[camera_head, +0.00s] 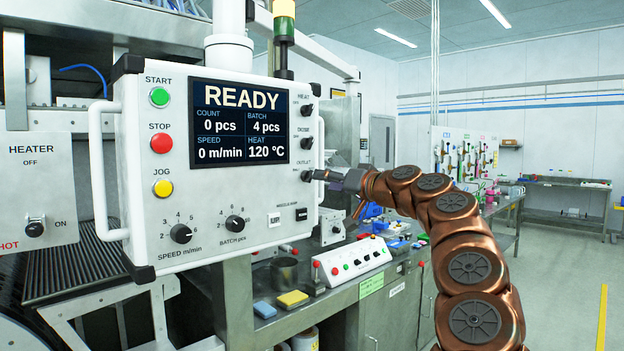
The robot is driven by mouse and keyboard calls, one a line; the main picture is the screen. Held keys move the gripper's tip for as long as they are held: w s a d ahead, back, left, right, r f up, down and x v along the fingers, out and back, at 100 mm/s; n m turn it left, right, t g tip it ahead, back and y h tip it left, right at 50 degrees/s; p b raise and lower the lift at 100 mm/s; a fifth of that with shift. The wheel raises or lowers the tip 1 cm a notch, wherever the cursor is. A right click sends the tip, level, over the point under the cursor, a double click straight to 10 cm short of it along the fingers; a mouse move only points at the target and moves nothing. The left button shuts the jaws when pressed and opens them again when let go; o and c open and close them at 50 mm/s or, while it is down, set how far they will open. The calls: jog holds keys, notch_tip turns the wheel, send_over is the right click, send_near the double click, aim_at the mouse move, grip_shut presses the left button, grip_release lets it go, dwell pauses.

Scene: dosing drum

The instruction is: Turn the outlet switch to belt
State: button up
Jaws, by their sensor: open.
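The white control panel (180,228) faces me on the left. The outlet switch (308,175) is a small dark knob on the panel's right side, under the label OUTLET. It is the lowest of three knobs in a column. Its position markings are too small to read, and its pointer direction cannot be told. My gripper (318,175) reaches in from the right with its fingertips at this knob. The jaws are open. I cannot tell whether they touch the knob or surround it.
The heat knob (307,110) and another knob (307,143) sit just above. The panel's right handle (321,143) passes close to my gripper. Below stand a white button box (352,262) and a yellow sponge (292,299) on the bench. Floor at right is clear.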

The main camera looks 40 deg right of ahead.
aim_at(311, 179)
jog(key=shift+w+p, duration=1.05)
jog(key=shift+w, duration=2.1)
